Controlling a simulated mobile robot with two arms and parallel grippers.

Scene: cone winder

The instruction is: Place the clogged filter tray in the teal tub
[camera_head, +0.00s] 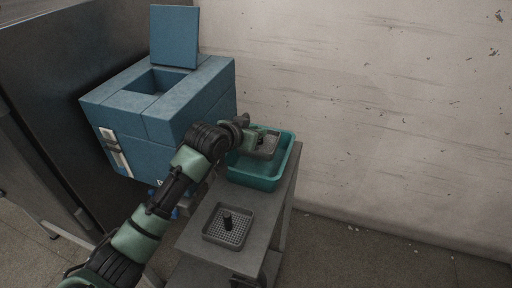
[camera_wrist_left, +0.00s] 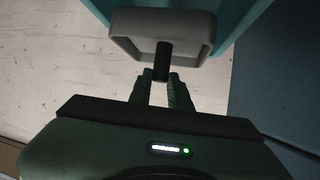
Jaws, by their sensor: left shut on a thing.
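My left gripper (camera_head: 253,138) is over the teal tub (camera_head: 255,182), shut on the black knob of a grey filter tray (camera_head: 267,147). In the left wrist view the knob (camera_wrist_left: 162,62) sits between my left fingertips (camera_wrist_left: 162,80), with the grey tray (camera_wrist_left: 205,32) beyond it. The tray is within the tub's outline in the head view; I cannot tell whether it touches the tub's floor. Teal tub wall (camera_wrist_left: 236,14) shows beside the tray. A second grey tray (camera_head: 240,237), with a perforated floor and black knob, lies nearer on the stand. My right gripper is out of view.
The tub and second tray share a narrow grey stand (camera_head: 196,235), with bare top between them. A blue box-shaped machine (camera_head: 205,108) with a square top opening and raised lid (camera_head: 174,37) stands left of the tub. A pale wall (camera_head: 390,110) is behind.

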